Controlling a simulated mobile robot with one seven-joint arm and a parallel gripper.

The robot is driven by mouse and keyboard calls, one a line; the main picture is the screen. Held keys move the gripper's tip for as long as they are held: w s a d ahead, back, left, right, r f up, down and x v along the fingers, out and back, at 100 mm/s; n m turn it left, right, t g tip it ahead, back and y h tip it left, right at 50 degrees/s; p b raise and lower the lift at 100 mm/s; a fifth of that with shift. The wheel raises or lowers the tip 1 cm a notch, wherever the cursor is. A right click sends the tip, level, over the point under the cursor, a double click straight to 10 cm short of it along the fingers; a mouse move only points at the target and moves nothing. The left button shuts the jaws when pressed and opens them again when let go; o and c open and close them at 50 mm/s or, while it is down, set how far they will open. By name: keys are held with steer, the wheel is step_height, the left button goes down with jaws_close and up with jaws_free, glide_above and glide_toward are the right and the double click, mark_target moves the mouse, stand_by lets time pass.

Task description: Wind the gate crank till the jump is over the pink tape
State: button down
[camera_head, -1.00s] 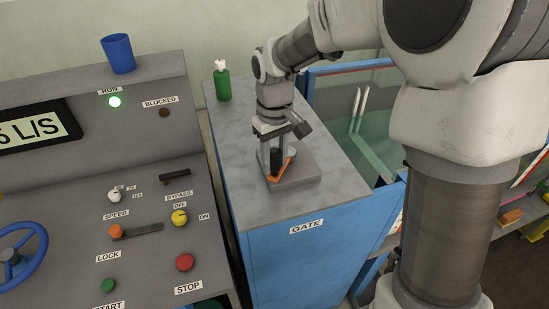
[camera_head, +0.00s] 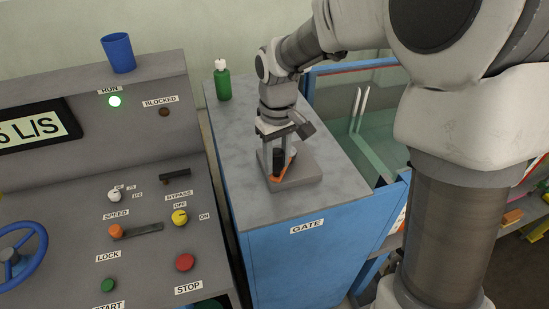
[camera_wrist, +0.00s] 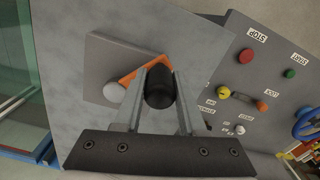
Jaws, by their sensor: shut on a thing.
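The gate crank has an orange arm (camera_wrist: 136,75) and a black knob (camera_wrist: 159,88). It sits on a grey block (camera_head: 306,175) on top of the blue cabinet marked GATE (camera_head: 300,255). My gripper (camera_head: 272,170) points down at the crank and is shut on the black knob, one finger on each side of it in the wrist view. A pale round hub (camera_wrist: 114,92) shows at the other end of the orange arm. Part of the glass flume (camera_head: 372,125) shows behind the cabinet, with greenish water. The pink tape and the jump cannot be made out; my arm covers much of that side.
A green bottle (camera_head: 222,82) stands at the cabinet's back left.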

steer(key=shift+s+d, duration=0.15)
steer(key=shift+d, duration=0.35)
steer(key=c, duration=0.5)
jaws_free()
steer(key=shift+r, duration=0.1)
step_height(320, 180, up, 17)
steer(key=shift+r, duration=0.15)
steer(key=s+d+f+m+t, duration=0.2)
steer(key=s+d, duration=0.3)
steer(key=s, duration=0.4)
steer(key=s+d+f+m+t, duration=0.3)
steer(key=s+d, duration=0.3)
steer(key=s, duration=0.3)
steer(key=shift+m+t, duration=0.3)
steer(key=shift+m, duration=0.3)
